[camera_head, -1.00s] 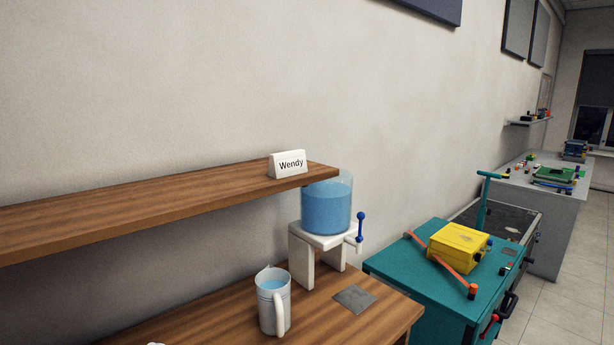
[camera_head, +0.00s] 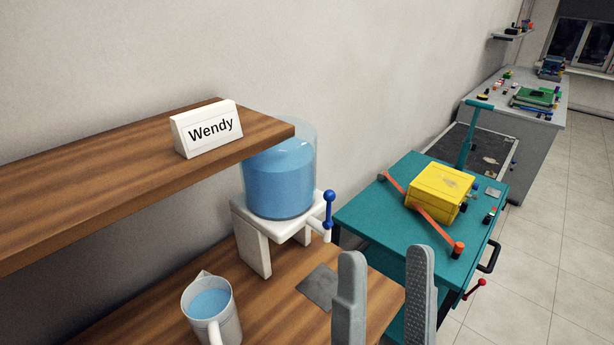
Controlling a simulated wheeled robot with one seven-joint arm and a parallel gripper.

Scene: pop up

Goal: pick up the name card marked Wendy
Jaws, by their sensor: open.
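The white name card marked Wendy (camera_head: 208,129) stands upright near the right end of the wooden shelf (camera_head: 90,172), with its lettering facing me. My gripper (camera_head: 386,262) shows at the bottom of the view, to the right of and below the card. Its two grey fingers are apart with nothing between them. The gripper is clear of the card, in front of the lower wooden counter and the teal cabinet.
A water dispenser with a clear tank (camera_head: 281,180) and blue-handled tap stands just under the shelf's right end. A jug of water (camera_head: 212,308) stands on the counter. A teal cabinet (camera_head: 372,225) carries a yellow box (camera_head: 438,192). Tiled floor lies right.

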